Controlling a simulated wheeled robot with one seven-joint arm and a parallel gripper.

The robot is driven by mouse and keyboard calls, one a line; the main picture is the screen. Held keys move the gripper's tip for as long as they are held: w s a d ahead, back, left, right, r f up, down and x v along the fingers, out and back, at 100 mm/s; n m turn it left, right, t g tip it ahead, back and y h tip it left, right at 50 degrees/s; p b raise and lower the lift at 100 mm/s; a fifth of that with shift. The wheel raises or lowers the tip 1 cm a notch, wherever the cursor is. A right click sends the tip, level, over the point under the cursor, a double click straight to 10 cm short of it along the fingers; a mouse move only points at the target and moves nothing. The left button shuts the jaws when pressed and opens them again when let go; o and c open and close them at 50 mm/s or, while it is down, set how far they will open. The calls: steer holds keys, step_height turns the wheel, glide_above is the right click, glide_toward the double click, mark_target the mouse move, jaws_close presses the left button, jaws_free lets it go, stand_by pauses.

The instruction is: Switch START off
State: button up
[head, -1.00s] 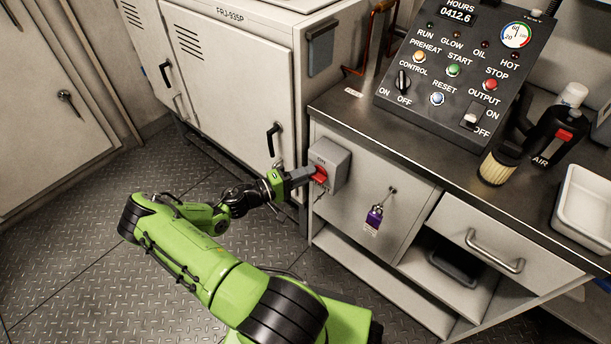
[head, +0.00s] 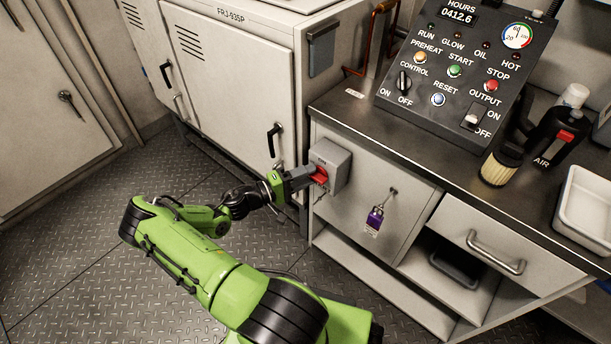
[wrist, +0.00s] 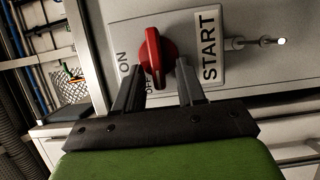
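The red rotary knob (wrist: 154,58) of the START switch sits on a light grey box (head: 334,162) on the cabinet front. The START label (wrist: 208,47) is right of the knob in the wrist view. The knob's long grip runs up and down in that picture. Its lower end is by the partly hidden OFF mark; the ON mark (wrist: 123,62) is to its left. My gripper (wrist: 161,80) is at the knob, with one finger on each side and visible gaps beside the grip. In the head view the knob (head: 320,176) is partly covered by my gripper (head: 310,177).
A control panel (head: 460,75) with lamps, buttons and switches stands on the worktop above. A purple tag (head: 374,220) hangs from a keyed lock to the right of the box. A tall cabinet (head: 225,85) with black handles stands at left. The floor at left is clear.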

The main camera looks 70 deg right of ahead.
steer(key=p+v, duration=0.2)
steer(key=v, duration=1.3)
steer(key=shift+w+a, duration=0.25)
steer(key=shift+a, duration=0.05)
